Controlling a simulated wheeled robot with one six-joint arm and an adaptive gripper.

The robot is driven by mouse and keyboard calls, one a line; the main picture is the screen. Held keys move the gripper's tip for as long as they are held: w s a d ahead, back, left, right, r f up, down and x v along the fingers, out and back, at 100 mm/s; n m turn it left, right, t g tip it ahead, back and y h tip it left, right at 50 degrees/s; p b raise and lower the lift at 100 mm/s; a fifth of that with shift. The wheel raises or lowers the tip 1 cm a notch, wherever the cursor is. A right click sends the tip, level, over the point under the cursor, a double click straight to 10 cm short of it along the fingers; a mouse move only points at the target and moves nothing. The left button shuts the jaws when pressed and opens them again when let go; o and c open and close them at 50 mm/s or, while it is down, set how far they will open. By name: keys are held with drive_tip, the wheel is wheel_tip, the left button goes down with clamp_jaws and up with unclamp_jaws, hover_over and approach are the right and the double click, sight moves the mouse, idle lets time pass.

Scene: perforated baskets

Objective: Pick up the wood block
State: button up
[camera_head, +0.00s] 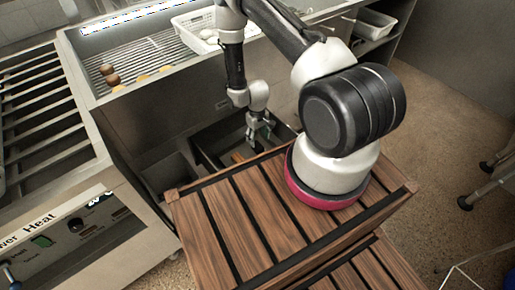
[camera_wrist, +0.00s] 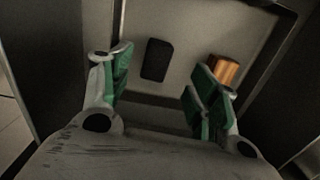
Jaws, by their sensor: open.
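The wood block (camera_wrist: 227,68) is a small orange-brown piece in the wrist view, on a pale floor of a bin just beyond my right finger. That finger hides part of it. In the head view a small orange-brown bit (camera_head: 238,157), likely the same block, shows beside my gripper, low in the dark bin. My gripper (camera_wrist: 158,82) has green pads spread wide apart with nothing between them. It points down into the bin in the head view (camera_head: 258,140). The block lies to the right of the gap between the fingers, not inside it.
A black rectangular item (camera_wrist: 157,60) lies on the bin floor, seen between the fingers. The bin's dark walls (camera_head: 208,160) stand close around my gripper. A slatted wooden crate top (camera_head: 255,225) is in front. A metal grill counter (camera_head: 150,60) with a white perforated basket (camera_head: 190,27) is behind.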

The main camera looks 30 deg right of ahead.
sight(257, 145)
drive_tip(key=shift+t, duration=0.3)
drive_tip(key=f, duration=0.7)
drive_tip(key=shift+w+f, duration=0.35)
drive_tip(key=shift+c, duration=0.2)
drive_tip(key=c, duration=1.1)
drive_tip(key=shift+r, duration=0.15)
